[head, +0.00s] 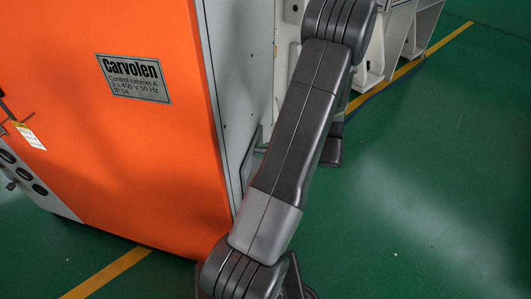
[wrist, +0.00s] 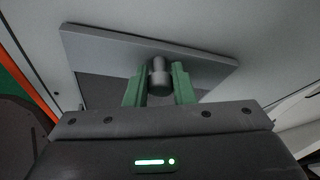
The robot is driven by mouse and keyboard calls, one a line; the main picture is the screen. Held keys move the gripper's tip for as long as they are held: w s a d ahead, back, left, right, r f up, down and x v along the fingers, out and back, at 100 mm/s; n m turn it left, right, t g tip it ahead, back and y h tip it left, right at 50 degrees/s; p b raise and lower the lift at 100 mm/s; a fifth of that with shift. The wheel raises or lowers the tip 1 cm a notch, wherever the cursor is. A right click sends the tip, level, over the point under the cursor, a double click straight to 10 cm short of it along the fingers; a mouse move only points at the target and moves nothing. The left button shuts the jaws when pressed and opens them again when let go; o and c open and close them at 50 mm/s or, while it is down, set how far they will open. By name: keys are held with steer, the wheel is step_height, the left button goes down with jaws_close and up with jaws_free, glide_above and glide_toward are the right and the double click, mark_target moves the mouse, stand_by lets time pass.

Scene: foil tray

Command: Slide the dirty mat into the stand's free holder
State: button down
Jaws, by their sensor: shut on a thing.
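In the wrist view my gripper (wrist: 160,88) has its two green fingers shut on a grey round knob (wrist: 160,72). The knob stands out from a flat grey plate (wrist: 95,45) with a darker area below its front strip. I cannot tell from these frames whether this plate is the dirty mat. Pale grey upright panels (head: 401,30) stand at the top right, partly behind my arm. I cannot tell whether they are the stand, and no free holder can be made out.
An orange control cabinet (head: 120,150) with a grey side (head: 222,70) fills the left of the head view, close to my arm. A pale wall-like surface (wrist: 265,30) lies behind the plate in the wrist view. The green floor (head: 430,180) at right is clear.

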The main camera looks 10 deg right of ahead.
steer(key=shift+r+p, duration=2.85)
steer(key=shift+r, duration=1.6)
steer(key=s+d, duration=0.4)
steer(key=d, duration=0.5)
